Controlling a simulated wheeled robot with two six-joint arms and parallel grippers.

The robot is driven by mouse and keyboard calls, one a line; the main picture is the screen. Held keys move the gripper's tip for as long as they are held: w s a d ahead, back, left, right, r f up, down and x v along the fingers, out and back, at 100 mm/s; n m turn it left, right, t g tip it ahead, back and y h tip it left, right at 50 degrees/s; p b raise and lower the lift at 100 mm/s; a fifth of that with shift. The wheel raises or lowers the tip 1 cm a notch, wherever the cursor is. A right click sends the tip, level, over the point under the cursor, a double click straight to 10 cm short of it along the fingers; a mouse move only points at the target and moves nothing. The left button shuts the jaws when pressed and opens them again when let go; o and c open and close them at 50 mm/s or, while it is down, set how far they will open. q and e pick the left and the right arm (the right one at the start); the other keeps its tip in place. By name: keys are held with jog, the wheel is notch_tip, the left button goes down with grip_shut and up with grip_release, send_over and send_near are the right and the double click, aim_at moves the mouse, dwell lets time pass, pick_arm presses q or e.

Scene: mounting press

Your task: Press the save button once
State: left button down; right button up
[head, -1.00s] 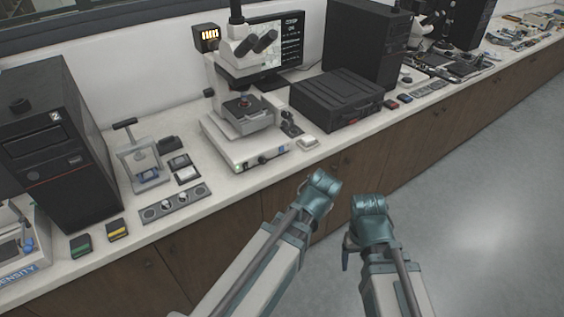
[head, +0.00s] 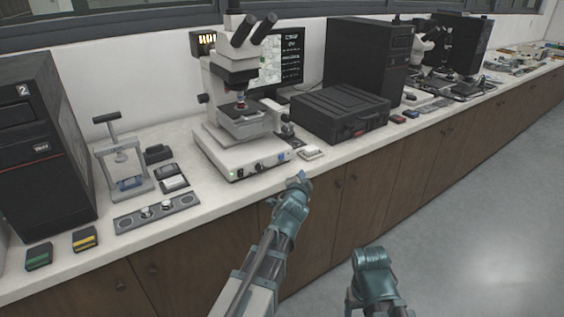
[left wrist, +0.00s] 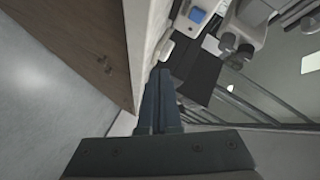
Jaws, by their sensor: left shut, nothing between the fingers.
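A small white box with a pale top (head: 310,152) lies near the bench's front edge, right of the microscope (head: 240,135). A blue button (head: 283,156) is on the front of the microscope's white base. No label reading "save" is legible, so I cannot tell which is the save button. My left gripper (head: 303,177) is shut and empty, just in front of the bench edge below the white box, apart from it. Its shut fingers (left wrist: 158,98) point towards the bench in the left wrist view. My right gripper (head: 370,262) is low over the floor; its fingers are not clear.
A black case (head: 340,115) stands right of the white box. The bench front (head: 330,200) drops to wooden cabinets. The floor (head: 480,240) at right is clear.

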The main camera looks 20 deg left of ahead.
pick_arm(q)
jog(key=shift+w+a, duration=0.9)
jog(key=shift+a, duration=0.25)
jog(key=shift+w+a, duration=0.9)
jog(key=shift+a, duration=0.25)
jog(key=shift+w+a, duration=0.9)
jog(key=shift+a, duration=0.25)
jog(key=shift+w+a, duration=0.1)
jog(key=shift+a, duration=0.05)
jog(key=shift+w+a, duration=0.2)
jog(key=shift+w+a, duration=0.2)
jog(key=shift+a, duration=0.1)
dwell(0.4)
dwell(0.4)
jog(key=shift+s+d, duration=0.5)
jog(key=shift+d, duration=0.15)
jog(key=shift+s+d, duration=0.8)
jog(key=shift+d, duration=0.2)
jog(key=shift+s+d, duration=0.75)
jog(key=shift+d, duration=0.2)
